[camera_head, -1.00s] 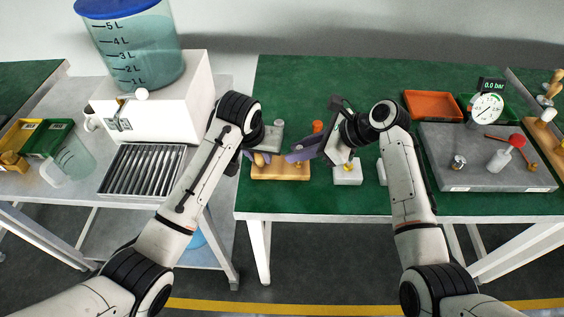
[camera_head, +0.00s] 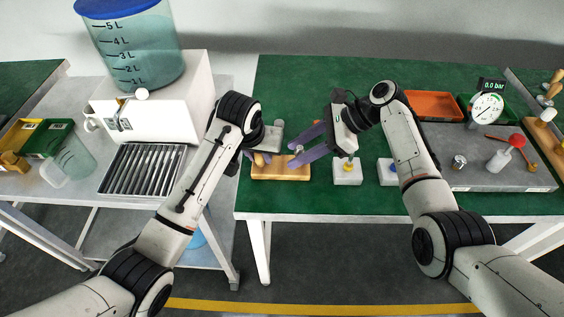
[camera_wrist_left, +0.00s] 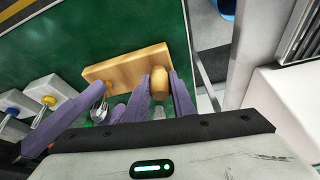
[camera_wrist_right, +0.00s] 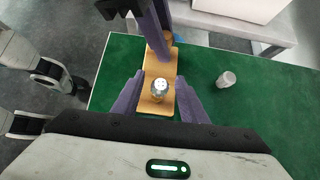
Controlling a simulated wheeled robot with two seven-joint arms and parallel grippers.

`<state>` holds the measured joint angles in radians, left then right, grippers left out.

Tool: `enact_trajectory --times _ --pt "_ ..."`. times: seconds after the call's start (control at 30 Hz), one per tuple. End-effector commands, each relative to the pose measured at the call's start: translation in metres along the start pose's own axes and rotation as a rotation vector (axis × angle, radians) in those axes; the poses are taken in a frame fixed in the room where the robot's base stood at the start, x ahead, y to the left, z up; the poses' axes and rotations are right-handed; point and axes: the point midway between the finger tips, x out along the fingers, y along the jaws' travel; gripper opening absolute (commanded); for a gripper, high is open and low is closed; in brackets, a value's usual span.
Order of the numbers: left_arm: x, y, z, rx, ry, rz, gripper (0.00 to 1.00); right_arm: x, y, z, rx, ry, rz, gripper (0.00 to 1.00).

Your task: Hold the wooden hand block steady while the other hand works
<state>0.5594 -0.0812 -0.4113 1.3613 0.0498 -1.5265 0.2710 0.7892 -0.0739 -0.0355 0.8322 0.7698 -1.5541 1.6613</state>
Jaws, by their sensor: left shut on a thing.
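The wooden hand block (camera_head: 281,172) lies near the front edge of the green table. It also shows in the left wrist view (camera_wrist_left: 125,66) and right wrist view (camera_wrist_right: 168,70). My left gripper (camera_wrist_left: 160,82) is shut on the block's rounded wooden peg (camera_wrist_left: 159,88) at the block's left end. A small metal piece with dots on top (camera_wrist_right: 159,86) is at the block's other end. My right gripper (camera_wrist_right: 158,80) is open, with its purple fingers on either side of that metal piece. I cannot tell whether they touch it.
White boxes with a yellow knob (camera_head: 347,175) and a blue knob (camera_head: 386,172) stand right of the block. A grey cylinder (camera_wrist_right: 227,78) is behind it. A grey slab (camera_head: 490,180) with tools, an orange tray (camera_head: 433,105) and a gauge (camera_head: 488,107) fill the right side.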

Motion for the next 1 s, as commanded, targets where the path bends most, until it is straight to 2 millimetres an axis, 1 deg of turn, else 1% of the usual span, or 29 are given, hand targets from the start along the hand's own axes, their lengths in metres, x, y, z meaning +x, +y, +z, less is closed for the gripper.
enact_trajectory --times 0.27,0.37,0.47,0.7,0.8,0.9,1.0 --pt "0.0 0.0 -0.001 0.0 0.002 0.001 0.0 -0.001 0.0 0.0 0.001 0.0 -0.001 0.39" --pt "0.0 0.0 -0.001 -0.001 0.002 0.001 0.0 -0.007 -0.001 0.0 0.001 0.0 -0.002 0.39" --pt "0.0 0.0 -0.001 -0.001 0.002 0.001 0.0 -0.022 -0.001 0.0 0.0 0.0 -0.004 0.39" --pt "0.0 0.0 -0.001 -0.001 0.002 0.001 0.0 -0.074 -0.001 0.0 0.0 0.001 -0.005 0.39" --pt "0.0 0.0 -0.001 -0.001 0.002 0.0 0.0 -0.092 -0.001 0.0 0.0 0.0 -0.003 0.39" --pt "0.0 0.0 -0.001 -0.001 0.002 0.0 0.0 -0.107 -0.001 0.0 0.001 0.001 -0.003 0.39" --pt "0.0 0.0 -0.001 -0.001 0.002 0.0 0.0 -0.116 0.0 0.0 0.001 0.0 -0.001 0.39"
